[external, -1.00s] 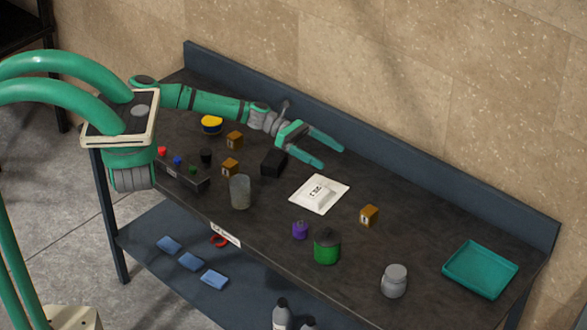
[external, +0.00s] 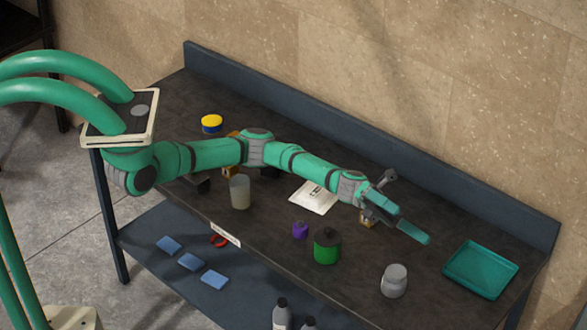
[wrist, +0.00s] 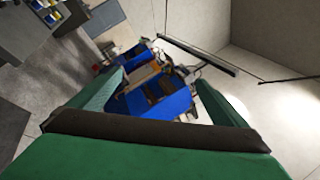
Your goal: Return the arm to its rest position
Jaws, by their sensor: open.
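My arm stretches from the left of the external view out over the dark workbench (external: 270,235). My gripper (external: 422,237) is above the right part of the bench, left of the teal tray (external: 480,269) and above the grey jar (external: 394,281). In the wrist view my gripper (wrist: 160,90) shows two green fingers spread apart with nothing held between them. The wrist camera looks out across the room, not down at the bench. The arm hides part of the white labelled packet (external: 313,196) and most of a small orange block (external: 366,222).
A green canister (external: 327,246), a purple weight (external: 300,230) and a grey cup (external: 240,192) stand on the bench. A yellow and blue container (external: 211,124) is at the back left. A raised back edge (external: 450,185) runs along the wall. Bottles (external: 282,314) stand below.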

